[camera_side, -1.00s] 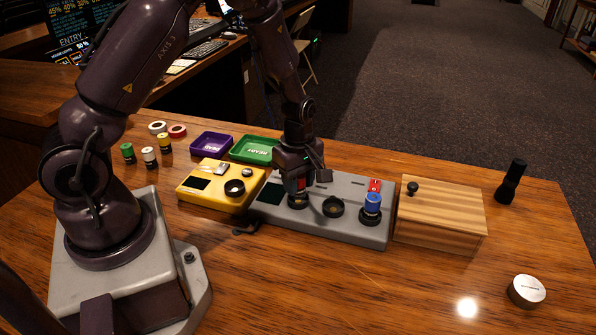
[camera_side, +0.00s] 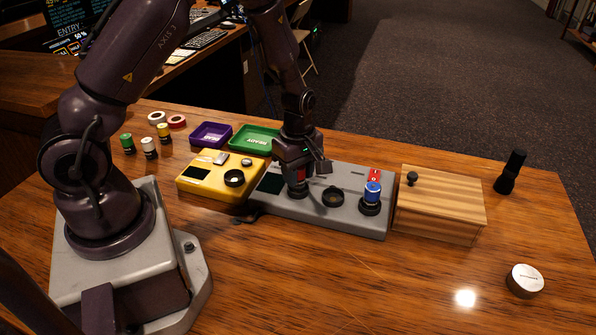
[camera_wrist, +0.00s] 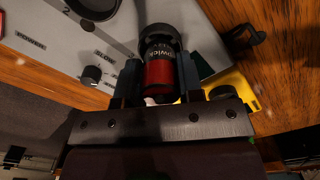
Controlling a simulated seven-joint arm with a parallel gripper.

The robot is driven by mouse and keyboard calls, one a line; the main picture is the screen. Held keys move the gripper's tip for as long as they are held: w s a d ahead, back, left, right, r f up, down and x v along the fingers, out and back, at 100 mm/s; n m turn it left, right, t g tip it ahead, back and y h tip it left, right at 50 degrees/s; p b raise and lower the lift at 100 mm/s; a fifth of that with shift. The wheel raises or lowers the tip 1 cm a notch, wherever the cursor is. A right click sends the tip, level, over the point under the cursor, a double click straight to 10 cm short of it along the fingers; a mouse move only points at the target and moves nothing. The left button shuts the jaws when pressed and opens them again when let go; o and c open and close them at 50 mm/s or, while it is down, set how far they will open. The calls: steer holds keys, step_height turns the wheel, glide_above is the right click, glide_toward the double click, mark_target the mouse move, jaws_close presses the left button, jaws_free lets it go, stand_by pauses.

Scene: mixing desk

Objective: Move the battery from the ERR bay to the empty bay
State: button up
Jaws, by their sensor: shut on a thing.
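A red-and-black battery (camera_wrist: 158,68) is between the two fingers of my gripper (camera_wrist: 155,85), which is shut on it. In the wrist view its far end is at the black ring of a bay (camera_wrist: 160,36); I cannot tell how deep it sits. In the side view my gripper (camera_side: 298,182) is low over the left bay (camera_side: 297,192) of the grey panel (camera_side: 350,216) and mostly hides the battery. The middle bay (camera_side: 333,197) is empty. A blue battery (camera_side: 372,192) stands upright in the right bay (camera_side: 369,208). No ERR label is readable.
A red switch (camera_side: 374,175) is behind the blue battery. A yellow unit (camera_side: 212,190) is left of the panel, a wooden box (camera_side: 440,205) right. Purple (camera_side: 211,134) and green (camera_side: 254,138) trays lie behind.

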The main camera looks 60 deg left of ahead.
steer(key=shift+f, duration=0.65)
stand_by(0.4)
steer(key=o, duration=0.7)
steer(key=shift+r, duration=5.55)
